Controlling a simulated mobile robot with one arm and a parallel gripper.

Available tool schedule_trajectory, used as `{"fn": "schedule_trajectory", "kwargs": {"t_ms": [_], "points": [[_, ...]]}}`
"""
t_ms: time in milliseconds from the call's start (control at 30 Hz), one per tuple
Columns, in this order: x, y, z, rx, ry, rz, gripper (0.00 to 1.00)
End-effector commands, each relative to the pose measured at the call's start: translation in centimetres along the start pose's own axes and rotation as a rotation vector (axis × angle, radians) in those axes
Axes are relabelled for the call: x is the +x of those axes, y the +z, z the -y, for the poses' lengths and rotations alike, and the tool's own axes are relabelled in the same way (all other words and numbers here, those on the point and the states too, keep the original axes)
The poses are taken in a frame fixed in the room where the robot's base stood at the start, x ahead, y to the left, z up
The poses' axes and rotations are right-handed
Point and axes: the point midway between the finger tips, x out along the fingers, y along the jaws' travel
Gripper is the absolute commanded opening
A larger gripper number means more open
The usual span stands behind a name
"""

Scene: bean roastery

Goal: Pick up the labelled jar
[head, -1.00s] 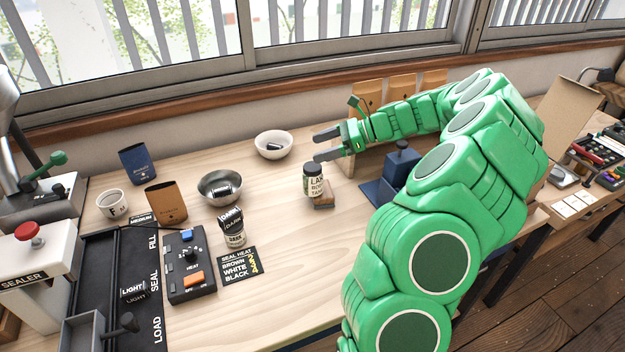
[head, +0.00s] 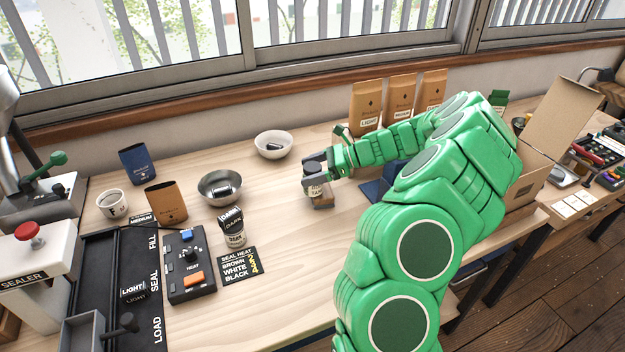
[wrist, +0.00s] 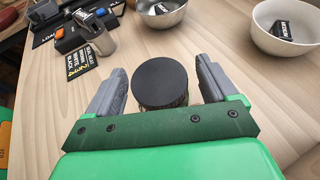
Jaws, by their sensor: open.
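The labelled jar (head: 316,189) has a pale label with dark lettering and stands on a small wooden block (head: 323,203) on the table. My gripper (head: 316,172) is at the jar, with its fingers around the upper part and hiding the lid in the head view. In the wrist view the jar's round black lid (wrist: 160,83) lies between the two grey fingers of my open gripper (wrist: 158,88). A gap shows on both sides of the lid. The jar's lower part is hidden in the wrist view.
A white bowl (head: 273,144) and a grey metal bowl (head: 220,187) stand left of the jar. A dark-labelled cup (head: 233,228), a heat control box (head: 188,265) and a sealer (head: 35,260) are further left. Kraft bags (head: 400,97) stand behind my arm. The table front is clear.

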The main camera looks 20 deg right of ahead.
Motion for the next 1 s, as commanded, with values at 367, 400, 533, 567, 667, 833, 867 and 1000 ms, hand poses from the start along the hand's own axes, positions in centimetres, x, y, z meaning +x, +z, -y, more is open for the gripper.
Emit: {"fn": "schedule_trajectory", "kwargs": {"t_ms": [367, 400, 533, 567, 667, 833, 867, 1000], "points": [[1.49, -0.03, 0.01, 0.000, -0.001, -0.001, 0.84], [1.48, -0.02, 0.02, 0.000, -0.001, -0.001, 0.78], [1.47, -0.01, 0.02, 0.000, -0.001, -0.001, 0.58], [1.47, -0.01, 0.02, 0.000, -0.001, -0.001, 0.54], [1.47, -0.03, 0.02, 0.000, -0.001, -0.001, 0.38], [1.46, -0.05, 0.03, 0.000, -0.001, -0.002, 0.16], [1.46, -0.06, 0.03, 0.000, -0.001, -0.002, 0.16], [1.43, -0.05, 0.02, 0.000, -0.001, -0.003, 0.15]]}}
